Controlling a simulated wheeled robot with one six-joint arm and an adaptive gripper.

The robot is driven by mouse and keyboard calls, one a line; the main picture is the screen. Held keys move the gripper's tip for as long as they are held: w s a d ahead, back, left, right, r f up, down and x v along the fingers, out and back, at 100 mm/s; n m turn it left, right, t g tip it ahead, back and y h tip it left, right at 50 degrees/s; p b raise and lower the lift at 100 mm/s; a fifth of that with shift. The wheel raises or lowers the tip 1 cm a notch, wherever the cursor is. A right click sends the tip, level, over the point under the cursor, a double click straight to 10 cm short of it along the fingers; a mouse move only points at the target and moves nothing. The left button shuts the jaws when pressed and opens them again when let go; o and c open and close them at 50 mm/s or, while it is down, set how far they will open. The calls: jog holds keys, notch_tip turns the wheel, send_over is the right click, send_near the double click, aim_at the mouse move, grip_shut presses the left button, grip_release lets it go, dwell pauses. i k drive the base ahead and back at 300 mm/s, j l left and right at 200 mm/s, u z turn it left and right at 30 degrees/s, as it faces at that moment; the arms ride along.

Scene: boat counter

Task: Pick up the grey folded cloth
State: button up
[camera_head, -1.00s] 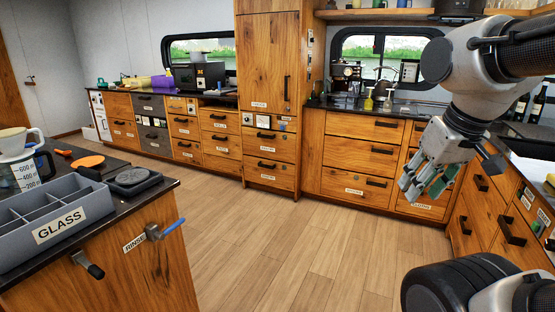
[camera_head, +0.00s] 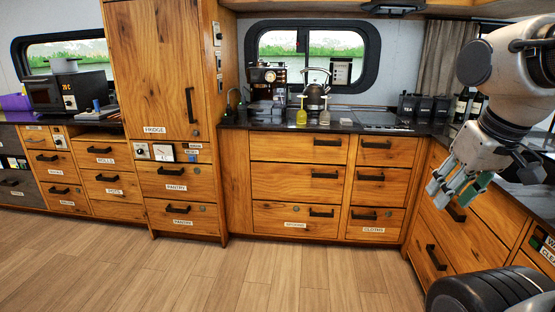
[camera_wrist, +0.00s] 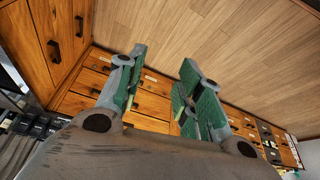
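I cannot make out the grey folded cloth for certain in either view. A drawer (camera_head: 376,215) at the lower right of the back cabinets carries a label that seems to read "CLOTHS", and it is shut. My gripper (camera_head: 455,187) is at the right of the head view, raised in front of the right-hand cabinets and apart from them. In the wrist view, my gripper (camera_wrist: 163,62) has its green-padded fingers spread apart with nothing between them. Floor and cabinet fronts show beyond the fingers.
The back counter (camera_head: 243,124) holds a coffee machine (camera_head: 267,85), a kettle (camera_head: 315,94), bottles and dark canisters (camera_head: 424,107). A tall fridge cabinet (camera_head: 155,70) stands to the left. Right-hand drawers (camera_head: 432,255) run close beside my arm. The wooden floor (camera_head: 210,275) is clear.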

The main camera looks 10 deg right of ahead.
aim_at(345, 121)
jog(key=i+z, duration=0.2)
jog(key=i, duration=0.55)
jog(key=i+z, duration=0.2)
jog(key=i, duration=0.55)
jog(key=i+j+z, duration=0.2)
jog(key=i, duration=0.55)
jog(key=i+l+u, duration=0.1)
jog(key=i, duration=0.4)
jog(key=i+l+u, duration=0.1)
jog(key=i, duration=0.4)
jog(key=l, duration=0.1)
